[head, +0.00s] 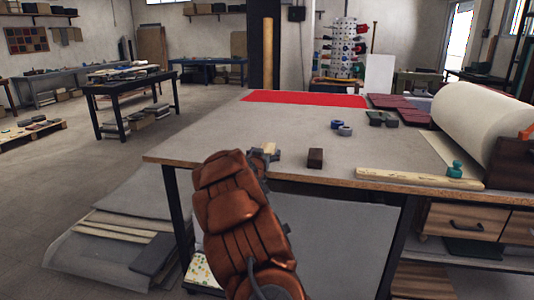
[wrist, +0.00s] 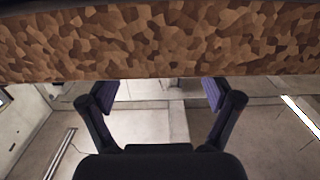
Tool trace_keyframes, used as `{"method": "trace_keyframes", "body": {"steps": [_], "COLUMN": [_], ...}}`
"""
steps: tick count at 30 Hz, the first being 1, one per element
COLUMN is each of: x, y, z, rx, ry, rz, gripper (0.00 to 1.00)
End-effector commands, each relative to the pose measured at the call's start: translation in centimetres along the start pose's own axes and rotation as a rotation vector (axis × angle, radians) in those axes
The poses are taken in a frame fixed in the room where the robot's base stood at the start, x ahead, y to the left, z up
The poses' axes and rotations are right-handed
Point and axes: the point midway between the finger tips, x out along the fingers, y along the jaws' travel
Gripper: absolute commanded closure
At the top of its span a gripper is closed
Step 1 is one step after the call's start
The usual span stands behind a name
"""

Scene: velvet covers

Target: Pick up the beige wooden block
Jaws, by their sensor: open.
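The small beige wooden block (head: 269,148) shows in the head view near the table's front left, just beyond my gripper (head: 262,160). My gripper partly covers the block's lower side, so I cannot tell whether they touch. In the wrist view my gripper (wrist: 158,90) is open, its two dark fingers spread wide with nothing visible between them. The block does not show in the wrist view.
The table (head: 215,135) has a speckled brown edge (wrist: 160,40), close across the wrist view. A dark brown block (head: 315,158) stands right of my gripper.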

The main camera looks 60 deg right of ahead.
Motion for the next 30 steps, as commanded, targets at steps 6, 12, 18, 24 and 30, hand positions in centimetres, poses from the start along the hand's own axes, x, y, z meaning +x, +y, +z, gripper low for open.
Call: {"method": "trace_keyframes", "body": {"steps": [6,12,18,24,30], "x": [1.9,3.8,4.8,4.9,4.8], "y": [-0.4,-0.6,-0.7,-0.7,-0.7], "z": [0.8,1.2,1.0,1.1,1.1], "rx": [-0.001,0.0,0.001,0.0,0.0], "ry": [-0.004,-0.007,-0.003,-0.003,-0.003], "rz": [0.001,0.001,-0.001,0.0,0.0], "gripper": [0.11,0.11,0.11,0.11,0.24]}}
